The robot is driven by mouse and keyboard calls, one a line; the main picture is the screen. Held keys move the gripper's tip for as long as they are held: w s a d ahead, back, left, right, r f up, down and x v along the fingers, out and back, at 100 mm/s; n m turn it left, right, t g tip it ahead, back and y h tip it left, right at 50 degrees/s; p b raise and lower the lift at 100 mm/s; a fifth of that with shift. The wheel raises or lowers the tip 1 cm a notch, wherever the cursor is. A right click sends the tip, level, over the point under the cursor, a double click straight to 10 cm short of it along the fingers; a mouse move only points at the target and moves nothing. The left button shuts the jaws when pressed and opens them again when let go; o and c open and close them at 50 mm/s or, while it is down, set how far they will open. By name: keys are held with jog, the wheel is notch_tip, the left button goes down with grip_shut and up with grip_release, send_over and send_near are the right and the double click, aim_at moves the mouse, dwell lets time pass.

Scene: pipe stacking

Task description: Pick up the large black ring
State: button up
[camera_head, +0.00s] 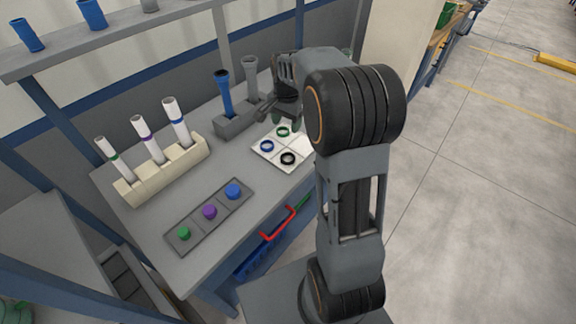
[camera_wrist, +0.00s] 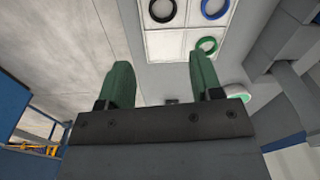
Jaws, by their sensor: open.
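A black ring (camera_head: 288,158) lies in the front compartment of a white tray (camera_head: 271,160) on the grey table. It also shows at the top of the wrist view (camera_wrist: 162,10). A blue ring (camera_head: 267,146) and a green ring (camera_head: 283,131) lie in other compartments of the tray; the wrist view also shows the blue ring (camera_wrist: 214,9) and the green ring (camera_wrist: 206,46). Part of the tray is hidden behind my arm. My gripper (camera_wrist: 160,84) is open, its two green fingers apart with nothing between them. In the head view it is above the table near the tray's far side.
A beige rack (camera_head: 165,176) holds white tubes at the left. A grey holder (camera_head: 236,121) with blue and grey pipes stands behind the tray. A grey plate (camera_head: 211,222) with green, purple and blue pieces lies at the front. Bare table lies between rack and tray.

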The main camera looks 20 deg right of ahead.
jog(key=m, duration=0.1)
send_over(289, 159)
notch_tip(289, 159, down, 5)
jog(key=shift+m+g, duration=0.3)
notch_tip(289, 159, down, 6)
jog(key=shift+s+f, duration=0.1)
jog(key=shift+f, duration=3.25)
jog(key=c, duration=0.5)
